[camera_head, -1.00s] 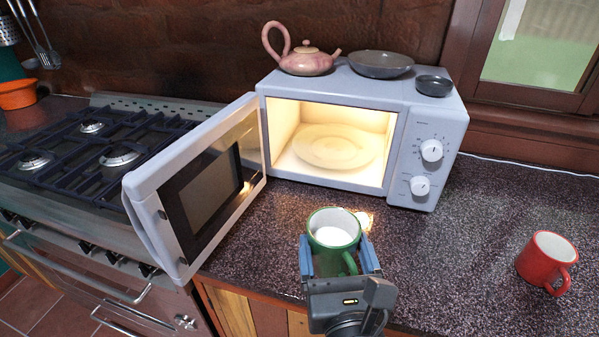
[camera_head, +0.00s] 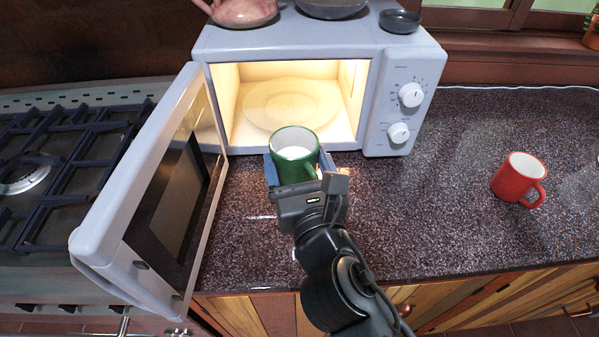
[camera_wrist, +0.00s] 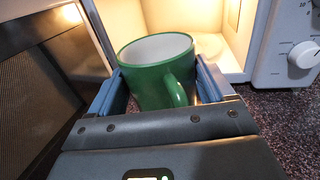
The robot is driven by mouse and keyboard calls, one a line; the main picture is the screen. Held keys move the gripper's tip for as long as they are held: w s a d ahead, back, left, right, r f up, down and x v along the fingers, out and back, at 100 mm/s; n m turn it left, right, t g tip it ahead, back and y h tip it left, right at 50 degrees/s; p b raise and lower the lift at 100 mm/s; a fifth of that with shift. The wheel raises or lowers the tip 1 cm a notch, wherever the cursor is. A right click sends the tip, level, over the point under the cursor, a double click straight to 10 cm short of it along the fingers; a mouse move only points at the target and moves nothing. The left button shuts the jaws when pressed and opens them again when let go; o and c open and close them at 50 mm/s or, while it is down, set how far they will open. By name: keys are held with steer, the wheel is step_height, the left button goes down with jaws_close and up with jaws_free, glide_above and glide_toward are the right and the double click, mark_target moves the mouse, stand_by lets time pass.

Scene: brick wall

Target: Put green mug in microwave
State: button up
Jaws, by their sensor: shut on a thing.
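The green mug (camera_head: 296,148), white inside, is upright between the blue fingers of my gripper (camera_head: 298,166). My gripper is shut on it, with the mug's handle toward my wrist. The mug also fills the middle of the wrist view (camera_wrist: 158,75), between both fingers (camera_wrist: 165,92). The white microwave (camera_head: 378,112) has its door (camera_head: 130,190) wide open to the left. Its lit cavity holds a round plate (camera_head: 291,104). The mug is at the front opening, overlapping the cavity's lower edge in the head view; its exact depth is hard to tell.
A red mug (camera_head: 517,179) stands on the dark speckled counter (camera_head: 440,185) to the right. A pink teapot (camera_head: 243,12) and dark bowls (camera_head: 400,21) sit on the microwave. A gas stove (camera_head: 40,180) is at the left, behind the open door.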

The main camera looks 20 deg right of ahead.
steer(key=shift+w+d+f+b, duration=0.1)
steer(key=shift+w+d+b, duration=0.9)
steer(key=shift+w, duration=3.1)
steer(key=shift+w+d+f+b, duration=0.25)
steer(key=shift+w+d, duration=1.4)
steer(key=shift+w, duration=2.4)
steer(key=shift+w+d+b, duration=0.75)
steer(key=shift+w+d, duration=0.6)
steer(key=shift+w, duration=2.75)
steer(key=shift+f, duration=0.5)
steer(key=shift+f+b, duration=0.35)
steer(key=shift+f, duration=0.05)
steer(key=o, duration=1.3)
steer(key=shift+c, duration=0.2)
steer(key=shift+f, duration=0.15)
